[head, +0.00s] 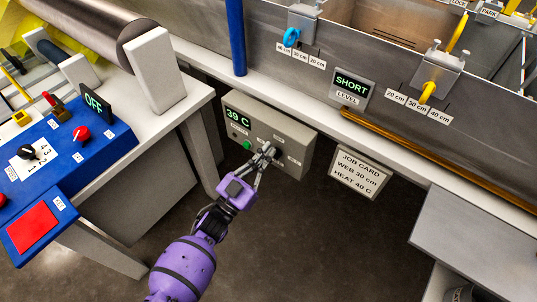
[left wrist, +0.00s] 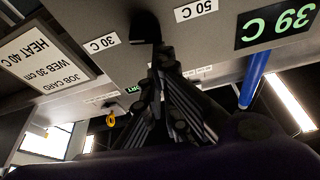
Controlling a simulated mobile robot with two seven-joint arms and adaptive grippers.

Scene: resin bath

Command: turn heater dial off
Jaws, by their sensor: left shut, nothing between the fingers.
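The grey heater box (head: 298,165) hangs below the bath edge; its green display (head: 237,116) reads 39 C, also seen upside down in the left wrist view (left wrist: 277,25). The black heater dial (left wrist: 145,27) sits between the 30 C and 50 C labels in the left wrist view; its exact setting is hard to tell. My left gripper (head: 267,158) is shut and empty, its fingertips at the dial, partly covering it; whether they touch it I cannot tell. My right gripper is not in view.
A job card (head: 359,172) hangs right of the box, reading WEB 30 cm, HEAT 40 C. A blue post (head: 236,38) rises behind. A blue control panel (head: 75,150) with an OFF display stands at left. A grey shelf (head: 480,230) is at right.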

